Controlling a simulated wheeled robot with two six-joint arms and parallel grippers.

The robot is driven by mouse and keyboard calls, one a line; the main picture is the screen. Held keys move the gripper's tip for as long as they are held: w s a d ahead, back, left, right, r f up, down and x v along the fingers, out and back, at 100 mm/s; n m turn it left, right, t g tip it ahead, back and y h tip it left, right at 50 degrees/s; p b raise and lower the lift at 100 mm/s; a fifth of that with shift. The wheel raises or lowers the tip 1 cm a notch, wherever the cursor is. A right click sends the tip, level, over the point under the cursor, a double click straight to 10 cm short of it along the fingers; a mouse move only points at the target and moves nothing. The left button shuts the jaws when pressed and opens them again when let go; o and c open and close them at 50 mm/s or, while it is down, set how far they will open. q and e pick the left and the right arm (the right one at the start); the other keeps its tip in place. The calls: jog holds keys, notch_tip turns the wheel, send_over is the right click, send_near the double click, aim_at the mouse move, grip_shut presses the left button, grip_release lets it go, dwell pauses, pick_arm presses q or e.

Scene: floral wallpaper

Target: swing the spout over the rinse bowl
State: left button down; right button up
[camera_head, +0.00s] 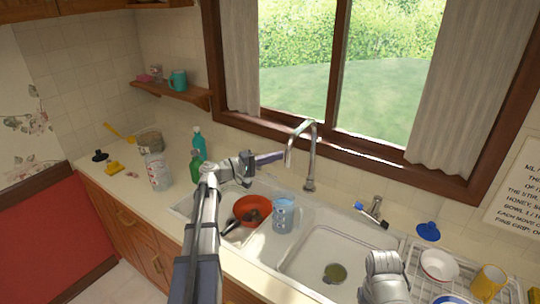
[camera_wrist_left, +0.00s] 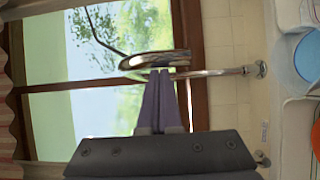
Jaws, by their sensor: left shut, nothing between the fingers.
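The chrome spout (camera_head: 314,139) arches up behind the sink, and its free end hangs toward the left basin. My left gripper (camera_head: 280,156) is shut and empty, with its fingertips right beside the spout's hanging end. In the left wrist view, the purple fingers (camera_wrist_left: 160,88) are together and their tips meet or nearly meet the chrome spout (camera_wrist_left: 155,59); contact is hard to tell. The orange-red bowl (camera_head: 244,204) sits in the left basin, below the gripper, with dark items in it. Of my right arm only a rounded grey link shows at the bottom.
A blue patterned jug (camera_head: 283,215) stands right of the bowl. The right basin (camera_head: 318,255) looks mostly open.

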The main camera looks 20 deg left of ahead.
pick_arm(q)
jog(key=w+d+n+t+y, duration=0.1)
jog(key=w+d+y, duration=0.1)
jog(key=d, duration=1.6)
jog(key=shift+n+t, duration=0.3)
jog(key=shift+n, duration=0.1)
jog(key=shift+w, duration=0.1)
